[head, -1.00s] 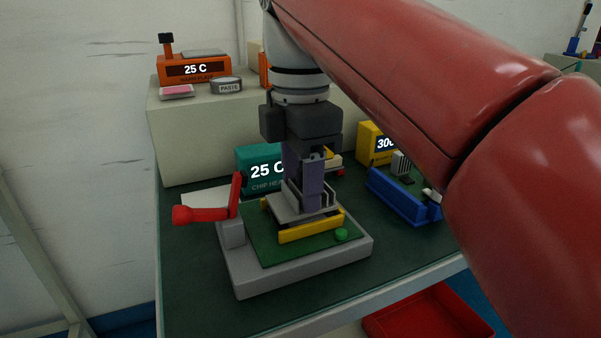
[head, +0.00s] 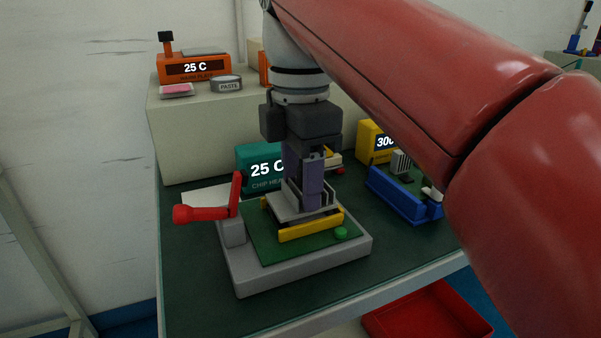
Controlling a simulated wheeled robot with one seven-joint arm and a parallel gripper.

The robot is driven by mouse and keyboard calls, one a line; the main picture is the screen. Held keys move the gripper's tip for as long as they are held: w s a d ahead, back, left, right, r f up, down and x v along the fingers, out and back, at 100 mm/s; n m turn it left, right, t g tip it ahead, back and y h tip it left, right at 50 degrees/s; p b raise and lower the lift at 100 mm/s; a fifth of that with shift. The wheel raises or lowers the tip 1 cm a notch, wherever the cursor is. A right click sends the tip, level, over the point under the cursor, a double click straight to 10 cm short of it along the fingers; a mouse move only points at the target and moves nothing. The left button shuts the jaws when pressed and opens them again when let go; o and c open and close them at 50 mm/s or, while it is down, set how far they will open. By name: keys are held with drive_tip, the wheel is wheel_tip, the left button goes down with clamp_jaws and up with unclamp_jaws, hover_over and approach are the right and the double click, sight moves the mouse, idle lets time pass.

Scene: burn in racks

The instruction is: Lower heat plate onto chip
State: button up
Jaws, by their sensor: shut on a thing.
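My gripper (head: 305,185) points straight down over the test fixture and is shut on the grey heat plate (head: 287,207), which has upright fins. The plate sits level, just above or on the socket with yellow bars (head: 311,226) on the green board (head: 270,248). The chip is hidden under the plate, and I cannot tell whether they touch. The board lies on a grey base (head: 300,279). A red lever (head: 205,213) stands at the base's left side, its handle pointing left.
Behind stands a teal chip heater (head: 258,168) reading 25 C. A yellow unit (head: 376,143) and a blue fixture (head: 400,196) are to the right. An orange warm plate (head: 193,69) and a paste tin (head: 226,84) sit on the raised shelf. A red bin (head: 428,315) is below the table edge.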

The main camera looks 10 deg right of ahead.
drive_tip(key=shift+f, duration=0.5)
idle(1.0)
drive_tip(key=o, duration=1.2)
drive_tip(key=shift+c, duration=0.2)
drive_tip(key=shift+r, duration=0.1)
